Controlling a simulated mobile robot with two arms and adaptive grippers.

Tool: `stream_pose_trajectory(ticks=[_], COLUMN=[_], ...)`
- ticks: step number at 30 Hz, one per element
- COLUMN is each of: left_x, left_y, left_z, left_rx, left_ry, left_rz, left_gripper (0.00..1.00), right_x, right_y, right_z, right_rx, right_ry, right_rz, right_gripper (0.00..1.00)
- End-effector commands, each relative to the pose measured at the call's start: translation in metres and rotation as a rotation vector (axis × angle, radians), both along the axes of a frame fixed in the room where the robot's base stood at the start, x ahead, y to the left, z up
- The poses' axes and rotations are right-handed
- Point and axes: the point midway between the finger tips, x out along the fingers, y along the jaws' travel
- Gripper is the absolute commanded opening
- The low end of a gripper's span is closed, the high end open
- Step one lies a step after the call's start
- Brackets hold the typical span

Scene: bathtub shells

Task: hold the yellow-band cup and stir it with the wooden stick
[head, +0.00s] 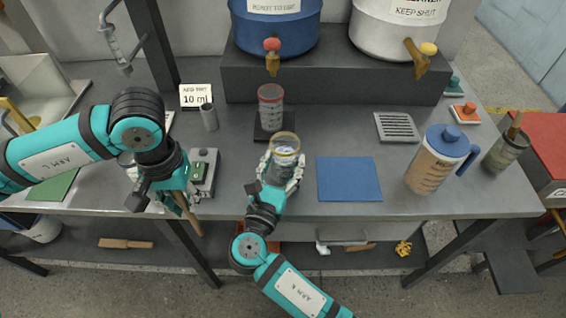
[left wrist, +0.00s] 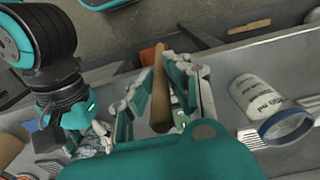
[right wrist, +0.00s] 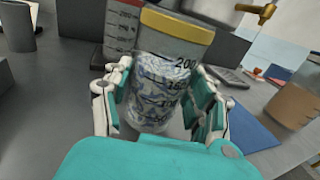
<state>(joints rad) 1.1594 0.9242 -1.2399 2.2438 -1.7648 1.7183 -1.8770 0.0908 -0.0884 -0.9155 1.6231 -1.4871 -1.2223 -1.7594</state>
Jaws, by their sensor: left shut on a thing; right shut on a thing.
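The yellow-band cup (head: 285,146) is clear with dark level marks and whitish-blue contents. It stands upright near the table's front edge. My right gripper (head: 281,178) is shut around its sides. In the right wrist view the cup (right wrist: 160,85) sits between both fingers, with the yellow band above them. My left gripper (head: 172,190) is left of the cup, by the table's front edge, and is shut on the wooden stick (head: 189,214). The stick slants downward, apart from the cup. In the left wrist view the stick (left wrist: 161,95) shows between the fingers.
A red-band cup (head: 270,98) stands on a dark pad behind the yellow-band cup. Right are a blue mat (head: 348,180) and a blue-lidded pitcher (head: 436,165). Dispensers stand on a raised shelf behind.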

Motion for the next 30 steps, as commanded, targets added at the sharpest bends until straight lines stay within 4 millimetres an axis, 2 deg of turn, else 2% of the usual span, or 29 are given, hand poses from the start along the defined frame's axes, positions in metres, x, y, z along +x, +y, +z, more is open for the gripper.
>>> stream_pose_trajectory(ticks=[15, 16, 22, 30], left_x=[0.0000, 0.0000, 0.0000, 0.0000], left_y=[0.0000, 0.0000, 0.0000, 0.0000], left_z=[-0.0006, -0.0007, -0.0006, -0.0006], left_rx=[0.000, 0.000, 0.000, 0.000], left_ry=[0.000, 0.000, 0.000, 0.000], left_rz=[0.000, 0.000, 0.000, 0.000], left_gripper=[0.00, 0.00, 0.00, 0.00], right_x=[-0.0002, -0.0002, -0.0002, -0.0002], right_y=[0.0002, 0.0001, 0.0000, 0.0000], right_z=[-0.0051, -0.0061, -0.0058, -0.0056], right_rx=[-0.001, -0.001, -0.001, -0.001], right_ry=[-0.001, 0.001, 0.000, 0.000], right_rz=[0.000, 0.000, 0.000, 0.000], right_gripper=[0.15, 0.58, 0.84, 0.86])
